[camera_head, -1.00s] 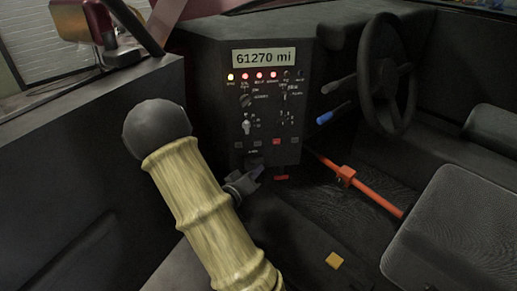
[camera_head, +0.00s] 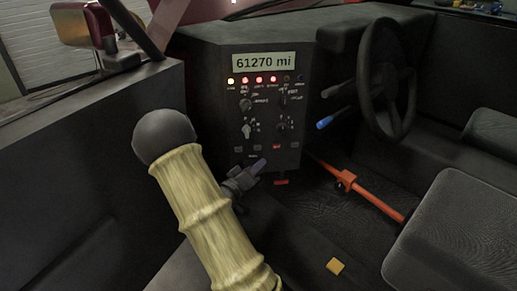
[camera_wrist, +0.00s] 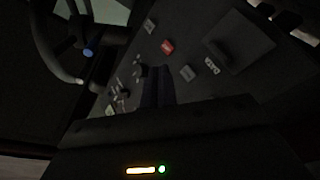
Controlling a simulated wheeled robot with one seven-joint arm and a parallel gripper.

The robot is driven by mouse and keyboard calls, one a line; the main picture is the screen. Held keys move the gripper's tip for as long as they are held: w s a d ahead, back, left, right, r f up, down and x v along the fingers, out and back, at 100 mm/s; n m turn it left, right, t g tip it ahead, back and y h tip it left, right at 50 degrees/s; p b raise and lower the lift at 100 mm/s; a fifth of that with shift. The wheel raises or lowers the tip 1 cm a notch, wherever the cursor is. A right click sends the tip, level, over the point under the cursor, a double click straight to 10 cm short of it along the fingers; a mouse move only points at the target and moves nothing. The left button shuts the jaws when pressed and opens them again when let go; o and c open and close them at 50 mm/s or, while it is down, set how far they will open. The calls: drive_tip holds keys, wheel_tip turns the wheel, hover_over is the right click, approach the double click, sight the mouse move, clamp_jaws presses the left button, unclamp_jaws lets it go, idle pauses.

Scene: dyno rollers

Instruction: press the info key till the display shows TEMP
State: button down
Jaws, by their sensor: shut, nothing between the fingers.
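The display (camera_head: 264,62) at the top of the dark panel reads "61270 mi". Below it are warning lamps, knobs and a bottom row of small keys. A grey key (camera_head: 256,148) left of the red key (camera_head: 277,147) has a small label under it, too small to read in the head view. In the wrist view a grey key (camera_wrist: 187,73) sits beside a pale label (camera_wrist: 212,65), next to the red key (camera_wrist: 168,47). My gripper (camera_head: 263,162) is shut and empty, just below the key row. Its fingers (camera_wrist: 158,82) point at the panel; contact is not clear.
A steering wheel (camera_head: 384,80) and a blue-tipped lever (camera_head: 330,121) stand to the right. An orange bar (camera_head: 370,197) crosses the floor beside the seat (camera_head: 450,225).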

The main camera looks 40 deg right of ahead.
drive_tip(key=shift+w+d+p, duration=0.2)
drive_tip(key=shift+w+d, duration=0.4)
drive_tip(key=shift+w, duration=0.35)
drive_tip(key=shift+w+d+p, duration=0.15)
drive_tip(key=shift+w+d, duration=0.4)
drive_tip(key=shift+w, duration=0.4)
drive_tip(key=shift+w+r, duration=0.1)
idle(0.5)
drive_tip(key=shift+w+d+p, duration=0.2)
drive_tip(key=shift+w+p, duration=0.05)
drive_tip(key=shift+p, duration=0.1)
drive_tip(key=shift+w+d, duration=0.2)
drive_tip(key=shift+w, duration=0.15)
idle(0.6)
idle(0.4)
drive_tip(key=shift+s+a+p, duration=0.4)
drive_tip(key=shift+s, duration=0.3)
drive_tip(key=shift+s+a+p, duration=0.1)
drive_tip(key=shift+s+a, duration=0.35)
drive_tip(key=shift+s, duration=0.25)
drive_tip(key=shift+s+a+p, duration=0.1)
drive_tip(key=shift+s+a, duration=0.3)
drive_tip(key=shift+s, duration=0.35)
drive_tip(key=shift+s+a+p, duration=0.1)
drive_tip(key=shift+s+a, duration=0.35)
drive_tip(key=shift+s, duration=0.25)
